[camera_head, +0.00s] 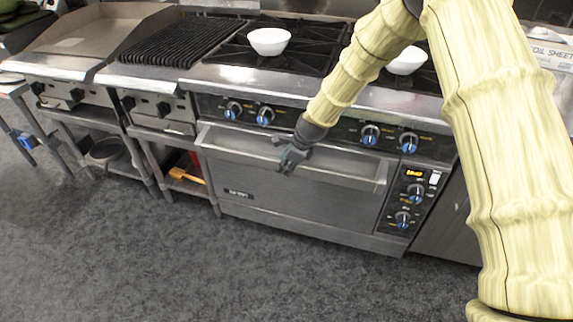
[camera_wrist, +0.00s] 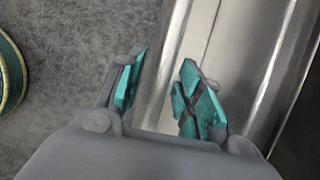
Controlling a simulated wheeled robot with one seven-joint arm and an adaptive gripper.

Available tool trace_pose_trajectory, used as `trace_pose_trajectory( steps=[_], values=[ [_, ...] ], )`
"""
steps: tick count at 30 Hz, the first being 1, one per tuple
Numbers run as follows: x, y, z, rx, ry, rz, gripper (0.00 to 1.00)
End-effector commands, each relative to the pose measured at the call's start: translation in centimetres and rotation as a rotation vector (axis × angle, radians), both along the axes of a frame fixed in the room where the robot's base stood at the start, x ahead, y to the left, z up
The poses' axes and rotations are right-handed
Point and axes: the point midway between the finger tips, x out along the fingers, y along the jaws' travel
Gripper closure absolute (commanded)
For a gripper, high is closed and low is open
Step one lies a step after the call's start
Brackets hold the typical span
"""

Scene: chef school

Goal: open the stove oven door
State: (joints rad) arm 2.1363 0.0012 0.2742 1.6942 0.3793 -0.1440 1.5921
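The stove oven door (camera_head: 285,185) is a wide steel panel below the blue-marked knobs, and it looks closed. A long steel handle (camera_head: 230,152) runs across its top. My gripper (camera_head: 287,168) is at the handle near the middle of the door. In the wrist view my gripper (camera_wrist: 160,95) has its two teal-padded fingers apart. The handle bar (camera_wrist: 160,60) passes between them, with one finger on each side. A gap shows beside the left finger; whether the right pad touches the bar I cannot tell.
Two white bowls, one at the left (camera_head: 269,41) and one at the right (camera_head: 406,60), stand on the stovetop. A control panel (camera_head: 413,195) is right of the door. The grey floor (camera_head: 180,265) in front is clear.

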Motion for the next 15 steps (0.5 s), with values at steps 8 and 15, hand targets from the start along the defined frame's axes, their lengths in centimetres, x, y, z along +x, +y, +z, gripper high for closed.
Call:
trace_pose_trajectory(
  steps=[8,15],
  values=[
    [0.06,0.13,-0.39,0.0,0.001,0.0,0.64],
    [0.06,0.11,-0.37,0.0,0.001,0.0,0.92]
  ],
)
